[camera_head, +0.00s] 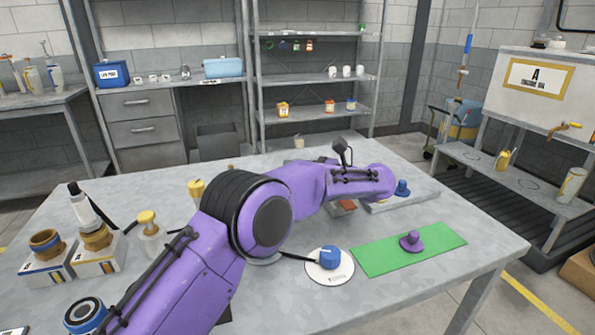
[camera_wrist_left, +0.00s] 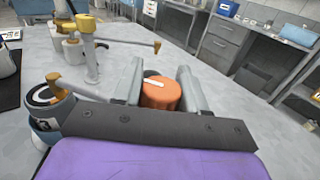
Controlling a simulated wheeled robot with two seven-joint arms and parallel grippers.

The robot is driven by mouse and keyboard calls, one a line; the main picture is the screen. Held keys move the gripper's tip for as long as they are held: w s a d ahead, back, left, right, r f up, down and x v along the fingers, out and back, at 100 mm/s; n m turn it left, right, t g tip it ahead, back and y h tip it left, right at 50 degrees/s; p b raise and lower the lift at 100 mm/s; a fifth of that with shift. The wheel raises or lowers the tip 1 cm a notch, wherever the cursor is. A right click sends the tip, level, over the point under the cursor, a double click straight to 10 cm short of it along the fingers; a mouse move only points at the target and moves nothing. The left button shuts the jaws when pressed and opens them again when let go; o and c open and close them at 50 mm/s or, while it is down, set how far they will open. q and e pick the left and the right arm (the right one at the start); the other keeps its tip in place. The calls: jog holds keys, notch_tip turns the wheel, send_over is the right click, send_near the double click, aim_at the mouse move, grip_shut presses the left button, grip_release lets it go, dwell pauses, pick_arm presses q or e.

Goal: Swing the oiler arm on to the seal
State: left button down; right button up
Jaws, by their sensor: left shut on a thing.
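In the left wrist view, my left gripper (camera_wrist_left: 160,75) has its two grey fingers on either side of an orange round part (camera_wrist_left: 160,94) with a white mark on top, and is shut on it. In the head view my purple arm hides this hand and what it holds. Left of the fingers stands a post with a yellow head (camera_wrist_left: 86,24). A thin rod runs from it to a brown knob (camera_wrist_left: 157,47); this looks like an oiler arm, apart from my fingers. A yellow top (camera_head: 196,188) shows beside my elbow in the head view. I cannot tell which part is the seal.
A blue knob (camera_head: 330,257) stands on a white disc. A purple knob (camera_head: 411,241) stands on a green mat (camera_head: 447,237). White boxes (camera_head: 45,267) and a yellow-topped bottle (camera_head: 149,226) crowd the table's left.

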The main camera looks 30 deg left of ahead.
dwell(0.3)
pick_arm(q)
jog(key=c, duration=0.7)
grip_release()
jog(key=w+d, duration=0.1)
jog(key=d, duration=0.9)
jog(key=shift+w+d, duration=0.2)
jog(key=shift+w, duration=0.1)
